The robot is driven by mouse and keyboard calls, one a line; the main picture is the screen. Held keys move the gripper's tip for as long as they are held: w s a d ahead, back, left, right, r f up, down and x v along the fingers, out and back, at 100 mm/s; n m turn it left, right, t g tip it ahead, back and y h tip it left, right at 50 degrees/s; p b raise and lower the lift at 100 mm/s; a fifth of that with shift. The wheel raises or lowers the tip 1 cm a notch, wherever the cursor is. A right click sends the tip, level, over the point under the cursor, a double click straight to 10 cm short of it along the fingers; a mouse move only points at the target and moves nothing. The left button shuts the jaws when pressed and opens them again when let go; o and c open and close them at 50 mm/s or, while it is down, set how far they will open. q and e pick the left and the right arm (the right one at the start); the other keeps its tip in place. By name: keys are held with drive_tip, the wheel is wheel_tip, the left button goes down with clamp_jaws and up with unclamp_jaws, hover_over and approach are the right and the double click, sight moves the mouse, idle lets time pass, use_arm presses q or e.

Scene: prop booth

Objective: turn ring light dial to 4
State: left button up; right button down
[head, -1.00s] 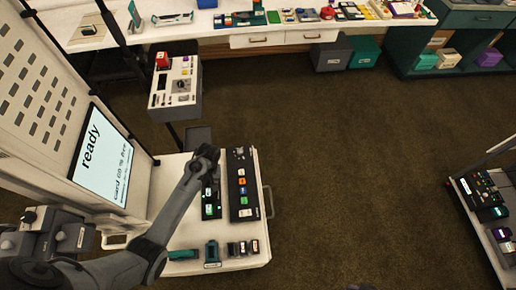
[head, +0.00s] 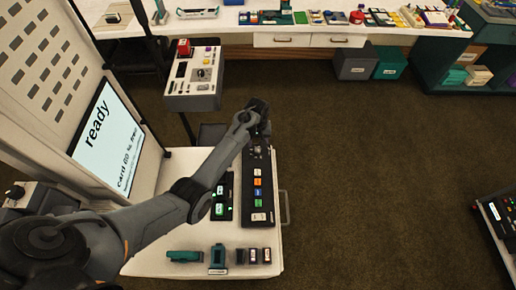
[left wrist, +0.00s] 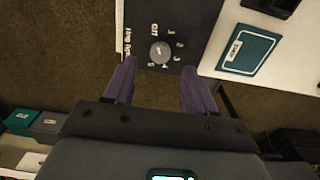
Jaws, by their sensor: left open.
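The ring light dial (left wrist: 160,52) is a round grey knob on a black panel in the left wrist view. White marks from off through 5 surround it, and its label is partly cut off at the left. I cannot tell surely which mark its pointer faces. My left gripper (left wrist: 158,88) is open and empty, its two purple-grey fingers apart just below the dial and not touching it. In the head view my left gripper (head: 263,122) is over the far end of the black panel (head: 269,190), hiding part of it. My right gripper is not in view.
The panel lies on a white cart with several coloured buttons (head: 258,182) and a second black strip (head: 221,198) beside it. A lit screen (head: 108,140) stands at the left. A small white console (head: 194,85) is beyond the gripper. Open floor lies to the right.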

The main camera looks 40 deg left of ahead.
sight(258, 149)
use_arm(q)
drive_tip(key=shift+f+b, duration=0.45)
drive_tip(key=shift+f, duration=2.05)
clamp_jaws()
